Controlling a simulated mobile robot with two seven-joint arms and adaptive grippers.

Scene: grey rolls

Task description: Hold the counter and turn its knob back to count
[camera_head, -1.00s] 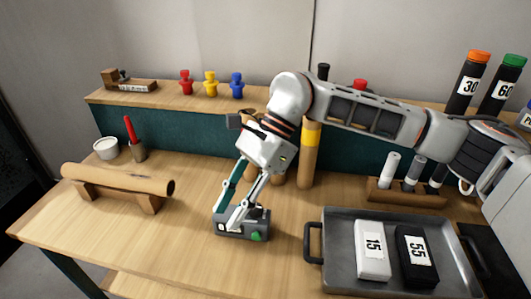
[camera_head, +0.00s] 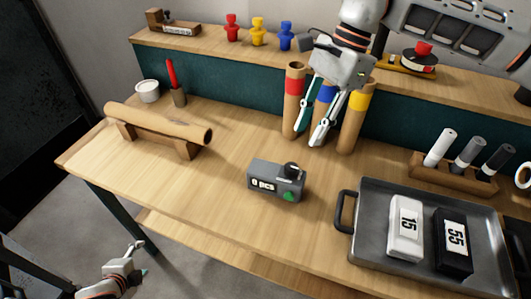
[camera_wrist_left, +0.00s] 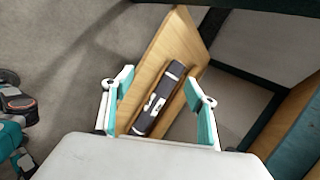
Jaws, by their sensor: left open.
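The counter (camera_head: 262,183) is a small grey box standing upright on the table in the head view. Its display reads "0 pcs". A dark knob (camera_head: 291,170) is at its right end, with a green button (camera_head: 289,196) on the front. My right gripper (camera_head: 309,135) is behind and above the counter, in front of the cardboard tubes, fingers apart and clear of the counter. My left gripper (camera_head: 138,258) is low at the left, off the table's front edge. In the left wrist view its fingers (camera_wrist_left: 160,98) are wide open, with nothing between the tips.
A tray (camera_head: 343,265) with two labelled boxes is right of the counter. A brown roll on a cradle (camera_head: 183,150) is at the left. Cardboard tubes (camera_head: 349,125) stand behind. In the left wrist view a dark elongated thing (camera_wrist_left: 158,100) lies on wood.

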